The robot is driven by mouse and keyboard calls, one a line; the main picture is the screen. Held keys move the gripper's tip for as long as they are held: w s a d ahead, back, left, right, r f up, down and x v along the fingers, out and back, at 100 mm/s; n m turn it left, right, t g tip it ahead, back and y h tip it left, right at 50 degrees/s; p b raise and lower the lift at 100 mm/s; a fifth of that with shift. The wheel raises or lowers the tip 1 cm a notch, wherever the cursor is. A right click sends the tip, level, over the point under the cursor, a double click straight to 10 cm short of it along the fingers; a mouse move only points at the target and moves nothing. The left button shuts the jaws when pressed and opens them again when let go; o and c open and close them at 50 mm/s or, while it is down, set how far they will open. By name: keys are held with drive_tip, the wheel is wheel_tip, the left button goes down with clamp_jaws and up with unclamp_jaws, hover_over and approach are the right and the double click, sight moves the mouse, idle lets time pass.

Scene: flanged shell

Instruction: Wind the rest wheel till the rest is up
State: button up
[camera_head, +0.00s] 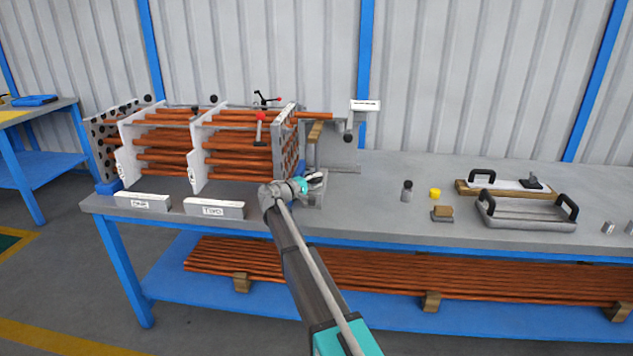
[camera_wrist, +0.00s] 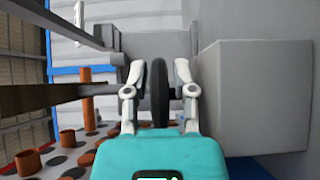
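The rest wheel is a dark disc (camera_wrist: 160,92), seen edge-on in the wrist view. My gripper (camera_wrist: 160,78) has one finger on each side of it, with a narrow gap to each visible; I see no clear contact. In the head view my gripper (camera_head: 314,181) is at the bench's front edge, right of the tube bundle, and the wheel cannot be made out there. The rest seems to be the post with a wooden top (camera_head: 315,131), below a tube (camera_head: 316,115) that sticks out of the bundle's end plate. I cannot tell whether they touch.
The flanged tube bundle (camera_head: 203,116) stands left of my gripper. A large grey block (camera_wrist: 250,95) is close to the right finger in the wrist view. A small bottle (camera_head: 407,191), a yellow piece (camera_head: 435,193) and a handled tray (camera_head: 527,213) lie farther right on the bench.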

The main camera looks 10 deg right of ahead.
drive_tip(key=shift+s+d+n+t+y, duration=0.1)
drive_tip(key=shift+n+t+y, duration=0.25)
drive_tip(key=shift+t, duration=0.25)
drive_tip(key=shift+d+n+t+y, duration=0.15)
drive_tip(key=shift+n+t+y, duration=1.35)
drive_tip(key=shift+t, duration=0.3)
drive_tip(key=shift+w+n, duration=0.2)
drive_tip(key=shift+n, duration=0.05)
drive_tip(key=v, duration=1.3)
drive_tip(key=shift+s, duration=0.35)
drive_tip(key=shift+f, duration=0.1)
